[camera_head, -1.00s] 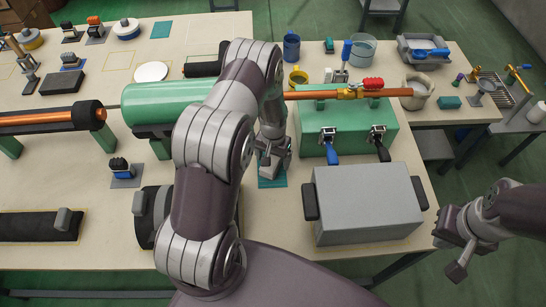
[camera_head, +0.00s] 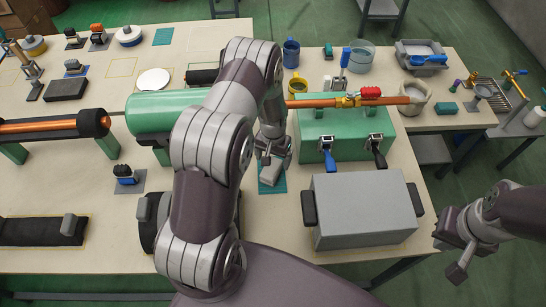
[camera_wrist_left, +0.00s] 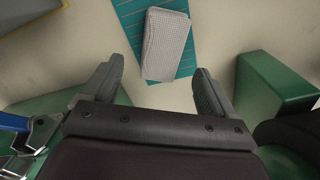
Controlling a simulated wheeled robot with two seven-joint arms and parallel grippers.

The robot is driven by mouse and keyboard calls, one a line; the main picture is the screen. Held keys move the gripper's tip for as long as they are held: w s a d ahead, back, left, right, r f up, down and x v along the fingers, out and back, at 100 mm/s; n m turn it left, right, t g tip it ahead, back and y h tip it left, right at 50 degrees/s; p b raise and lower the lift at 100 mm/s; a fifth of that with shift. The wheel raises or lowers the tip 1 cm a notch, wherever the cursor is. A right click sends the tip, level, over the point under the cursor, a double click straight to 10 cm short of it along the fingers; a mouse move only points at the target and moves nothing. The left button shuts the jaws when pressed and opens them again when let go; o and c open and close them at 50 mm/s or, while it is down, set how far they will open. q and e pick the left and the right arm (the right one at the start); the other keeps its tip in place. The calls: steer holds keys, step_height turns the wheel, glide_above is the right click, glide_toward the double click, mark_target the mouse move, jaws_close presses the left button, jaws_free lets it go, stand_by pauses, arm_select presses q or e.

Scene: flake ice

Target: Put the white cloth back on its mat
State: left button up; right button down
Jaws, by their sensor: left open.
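The white cloth (camera_wrist_left: 165,44) lies folded on the teal striped mat (camera_wrist_left: 128,22) in the left wrist view, turned slightly against the mat's edges. Its near end lies close to the mat's near edge. In the head view the cloth (camera_head: 270,174) shows small and pale on the mat (camera_head: 273,187), just below my left gripper (camera_head: 272,152). In the left wrist view my left gripper (camera_wrist_left: 158,80) is open, with nothing between its fingers. My right gripper (camera_head: 452,250) hangs off the table's right side, with its fingers apart and empty.
A green box (camera_head: 345,140) with latches and a grey box (camera_head: 365,208) with black handles stand to the right of the mat. A green cylinder (camera_head: 165,108) lies on supports to the left. Bare tabletop (camera_head: 285,240) shows in front of the mat.

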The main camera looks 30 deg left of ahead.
arm_select(q)
steer(key=shift+r+p, duration=1.05)
steer(key=shift+r, duration=0.45)
step_height(320, 180, up, 13)
steer(key=b, duration=0.3)
steer(key=shift+f, duration=0.15)
steer(key=s+d+r, duration=0.3)
steer(key=s+d, duration=0.1)
steer(key=s, duration=0.3)
steer(key=s+d+r+m+t, duration=0.1)
steer(key=s+d+r, duration=0.2)
steer(key=s, duration=0.4)
steer(key=shift+s+d+r+b, duration=0.3)
steer(key=shift+s+d, duration=0.1)
steer(key=shift+d, duration=0.2)
